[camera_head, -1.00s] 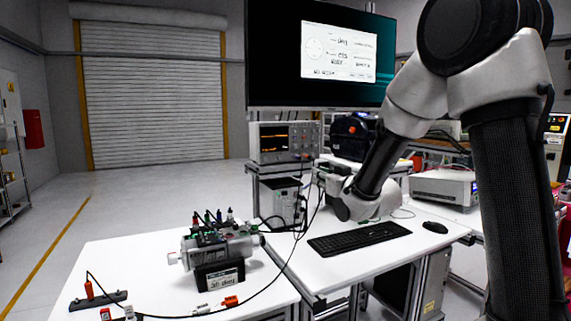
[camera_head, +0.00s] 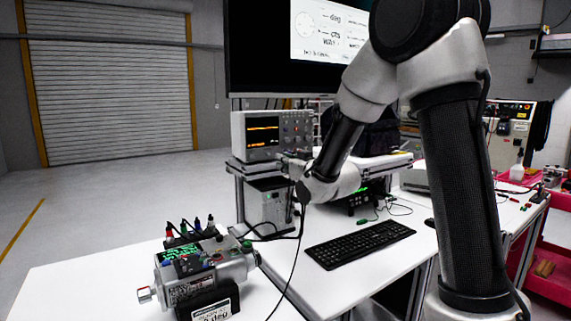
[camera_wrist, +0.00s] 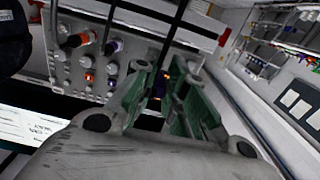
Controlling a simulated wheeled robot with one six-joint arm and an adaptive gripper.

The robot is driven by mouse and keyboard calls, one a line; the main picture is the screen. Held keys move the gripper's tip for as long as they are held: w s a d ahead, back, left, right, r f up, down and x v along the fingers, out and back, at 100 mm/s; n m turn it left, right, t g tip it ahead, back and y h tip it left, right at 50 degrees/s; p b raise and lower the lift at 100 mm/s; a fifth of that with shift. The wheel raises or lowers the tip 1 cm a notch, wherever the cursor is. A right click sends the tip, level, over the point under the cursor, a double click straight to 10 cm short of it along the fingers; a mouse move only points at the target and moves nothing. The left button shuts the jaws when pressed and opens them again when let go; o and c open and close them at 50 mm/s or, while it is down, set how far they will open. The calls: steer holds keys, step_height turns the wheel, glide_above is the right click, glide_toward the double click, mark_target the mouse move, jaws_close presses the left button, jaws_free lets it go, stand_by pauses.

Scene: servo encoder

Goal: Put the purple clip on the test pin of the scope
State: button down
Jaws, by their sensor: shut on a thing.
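The scope (camera_head: 272,135) stands on a raised shelf behind the desk in the head view. Its knobbed front panel (camera_wrist: 88,60) fills the upper left of the wrist view, tilted. My gripper (camera_head: 296,166) is just below and in front of the scope's right side in the head view. In the wrist view my gripper (camera_wrist: 161,76) is shut on a small, dark, purplish thing, which fits the purple clip (camera_wrist: 159,86); the fingers mostly hide it. A black cable hangs from the gripper area. I cannot make out the test pin or any contact with it.
A motor unit with several coloured clips (camera_head: 205,268) sits on the near white table. A grey box (camera_head: 270,203) stands below the scope. A keyboard (camera_head: 360,243) lies on the desk. A large monitor (camera_head: 270,55) hangs above. Open floor lies at the left.

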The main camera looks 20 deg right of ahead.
steer(key=shift+x, duration=2.85)
steer(key=shift+f+g, duration=0.25)
steer(key=shift+g, duration=0.05)
steer(key=shift+w+r, duration=0.1)
steer(key=shift+w, duration=0.1)
steer(key=c, duration=1.4)
jaws_free()
steer(key=shift+s, duration=0.15)
